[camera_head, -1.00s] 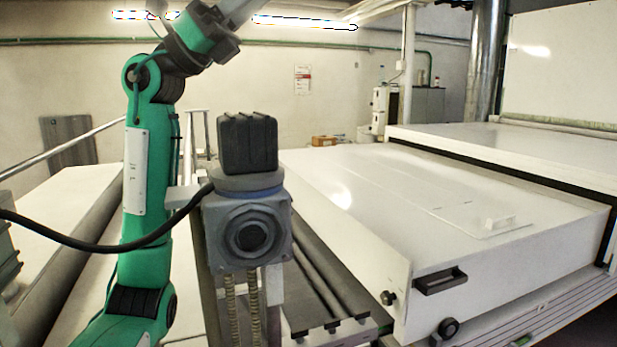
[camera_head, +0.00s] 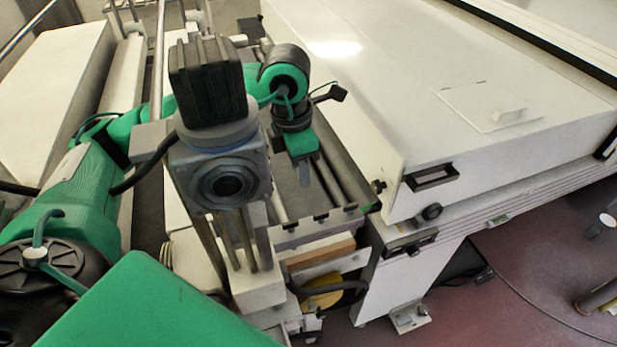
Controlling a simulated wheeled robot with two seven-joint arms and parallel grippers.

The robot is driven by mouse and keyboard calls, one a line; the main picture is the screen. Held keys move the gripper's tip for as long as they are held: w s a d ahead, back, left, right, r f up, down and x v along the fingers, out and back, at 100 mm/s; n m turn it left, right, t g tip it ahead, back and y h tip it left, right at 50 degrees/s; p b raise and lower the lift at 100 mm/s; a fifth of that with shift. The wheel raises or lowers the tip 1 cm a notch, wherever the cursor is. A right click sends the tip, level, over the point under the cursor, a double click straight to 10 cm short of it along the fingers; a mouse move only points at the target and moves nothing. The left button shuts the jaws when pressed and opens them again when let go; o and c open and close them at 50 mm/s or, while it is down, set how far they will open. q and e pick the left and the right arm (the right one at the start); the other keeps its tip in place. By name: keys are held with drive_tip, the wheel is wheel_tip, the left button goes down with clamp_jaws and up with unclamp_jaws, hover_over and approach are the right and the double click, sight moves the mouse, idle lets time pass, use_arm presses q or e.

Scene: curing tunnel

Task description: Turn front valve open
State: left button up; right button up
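A grey valve-like unit (camera_head: 222,180) with a round dark port and a black ribbed block (camera_head: 207,82) on top stands on metal posts at centre left. I cannot tell for sure that it is the front valve. A small round black knob (camera_head: 432,212) sits on the front of the white machine, below a black handle. My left arm passes behind the grey unit. My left gripper (camera_head: 304,168) points down to the right of it, over the rails, apart from the knob. Its fingers are too small to tell open or shut. My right gripper is out of view.
The long white machine (camera_head: 400,130) fills the right, with a black handle (camera_head: 432,177) on its front face. Dark rails (camera_head: 335,185) run between it and the grey unit. Reddish floor (camera_head: 510,290) is open at lower right, with a cable across it.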

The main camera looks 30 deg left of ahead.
sight(295, 221)
use_arm(q)
drive_tip(key=shift+y, duration=0.4)
drive_tip(key=f+p, duration=0.2)
drive_tip(key=f, duration=0.2)
drive_tip(key=s+f+p, duration=0.1)
drive_tip(key=f+p, duration=0.1)
drive_tip(key=f, duration=0.3)
drive_tip(key=f+p, duration=0.1)
drive_tip(key=f, duration=0.4)
drive_tip(key=shift+s+a+p, duration=0.3)
drive_tip(key=shift+a+p, duration=0.05)
drive_tip(key=shift+p, duration=0.05)
drive_tip(key=shift+f, duration=0.4)
clamp_jaws()
